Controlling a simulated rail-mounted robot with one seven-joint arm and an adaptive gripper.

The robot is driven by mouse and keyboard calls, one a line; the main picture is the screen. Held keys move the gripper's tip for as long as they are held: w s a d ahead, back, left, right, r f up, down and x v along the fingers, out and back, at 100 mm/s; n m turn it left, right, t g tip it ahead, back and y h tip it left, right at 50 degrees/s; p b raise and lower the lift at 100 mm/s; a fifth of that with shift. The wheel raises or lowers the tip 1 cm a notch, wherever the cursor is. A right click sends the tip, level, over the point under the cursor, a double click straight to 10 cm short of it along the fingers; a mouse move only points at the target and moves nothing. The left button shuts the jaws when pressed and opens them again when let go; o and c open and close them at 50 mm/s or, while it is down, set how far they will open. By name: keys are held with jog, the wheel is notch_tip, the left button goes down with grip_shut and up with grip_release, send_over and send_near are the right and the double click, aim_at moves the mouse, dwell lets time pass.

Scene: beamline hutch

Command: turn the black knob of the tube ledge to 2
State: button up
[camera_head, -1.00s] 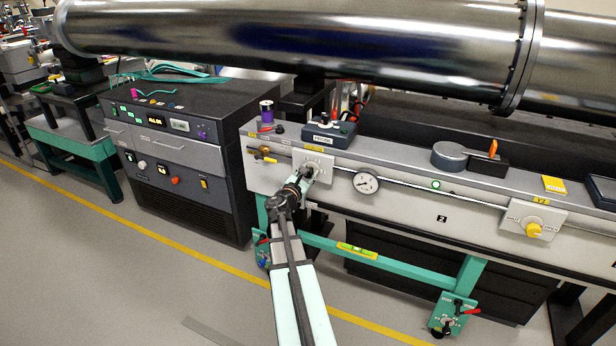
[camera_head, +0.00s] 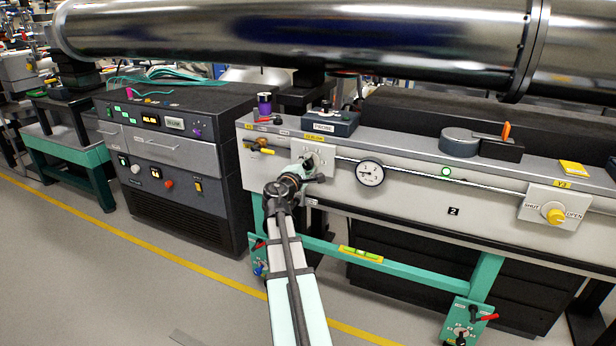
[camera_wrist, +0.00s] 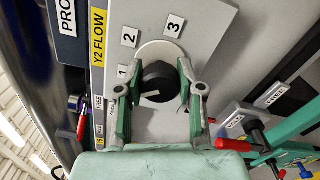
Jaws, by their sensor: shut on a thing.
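The black knob (camera_wrist: 158,82) sits on a round pale disc on a light grey plate (camera_wrist: 215,30). Labels 1 (camera_wrist: 122,72), 2 (camera_wrist: 130,37) and 3 (camera_wrist: 174,26) stand around it. A short white mark on the knob lies toward its lower left in the wrist view, below label 1 rather than at label 2. My gripper (camera_wrist: 160,88) is shut on the knob, with one green-padded finger on each side. In the head view my gripper (camera_head: 306,172) is at the plate at the left part of the tube ledge (camera_head: 420,185), and the knob is mostly hidden.
A round gauge (camera_head: 370,173) is right of my gripper, and a yellow knob (camera_head: 555,214) is farther right. A yellow-handled valve (camera_head: 262,149) is close on the left.

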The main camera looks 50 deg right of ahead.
jog(key=m+b, duration=0.4)
jog(key=b, duration=0.1)
jog(key=m+b, duration=0.2)
jog(key=b, duration=0.1)
jog(key=shift+f+m, duration=0.3)
jog(key=shift+f, duration=0.05)
jog(key=m+b, duration=0.3)
jog(key=shift+b, duration=0.35)
jog(key=shift+r+m+b, duration=0.25)
jog(key=shift+m+b, duration=1.1)
jog(key=shift+m, duration=0.25)
jog(key=o, duration=1.1)
jog(key=shift+o, duration=0.2)
jog(key=v, duration=1.2)
